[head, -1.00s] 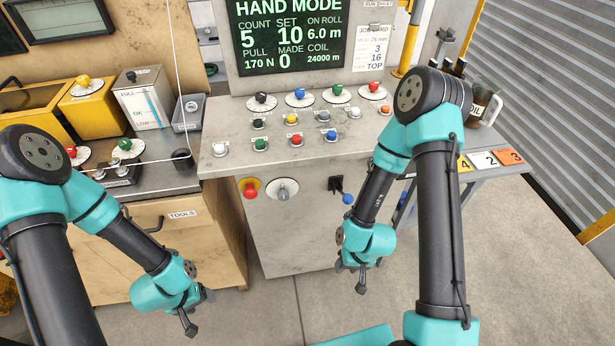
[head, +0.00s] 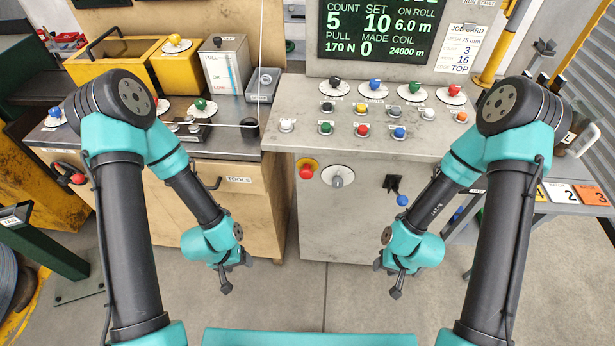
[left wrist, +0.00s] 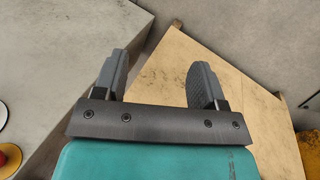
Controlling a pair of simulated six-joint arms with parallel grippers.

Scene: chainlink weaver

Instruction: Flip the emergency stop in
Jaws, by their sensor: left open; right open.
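The emergency stop, a red mushroom button (head: 306,172) on a yellow round plate (head: 308,163), sits on the front face of the grey console, left of a grey rotary knob (head: 337,181). Part of it also shows at the lower left edge of the left wrist view (left wrist: 10,157). My left gripper (head: 236,278) is open and empty, hanging below and left of the button, apart from it. Its two fingers stand apart in the left wrist view (left wrist: 160,82). My right gripper (head: 388,280) is open and empty, below and right of the button.
The grey console top (head: 285,105) carries several coloured buttons and knobs. A black lever with a blue ball (head: 402,200) sticks out of the console front at right. A wooden tool cabinet (head: 260,215) adjoins on the left. The floor before the console is clear.

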